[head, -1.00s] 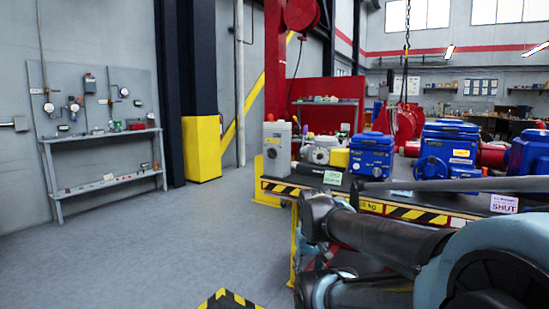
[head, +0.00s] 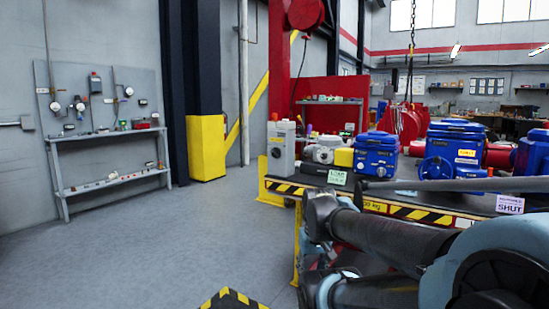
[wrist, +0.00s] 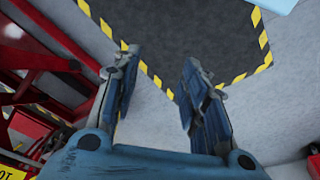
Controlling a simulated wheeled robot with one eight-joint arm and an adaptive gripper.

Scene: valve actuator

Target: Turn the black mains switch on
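I cannot make out a black mains switch for certain in either view. A tall grey box (head: 281,148) stands at the left end of the workbench (head: 400,193), with small dark details on its front too small to read. My gripper (wrist: 160,58) shows in the wrist view with its two blue-grey fingers apart and nothing between them. It points down at the floor, over a dark mat (wrist: 200,45) with a yellow and black border. In the head view my arm crosses the lower right, and the gripper cannot be made out there.
Blue actuators (head: 376,154) stand on the bench, which has a striped front edge. A grey shelf with a gauge panel (head: 100,100) stands at the left wall. A yellow post base (head: 206,148) stands beside it. The floor (head: 160,240) at left is clear. Red framework (wrist: 45,65) lies left in the wrist view.

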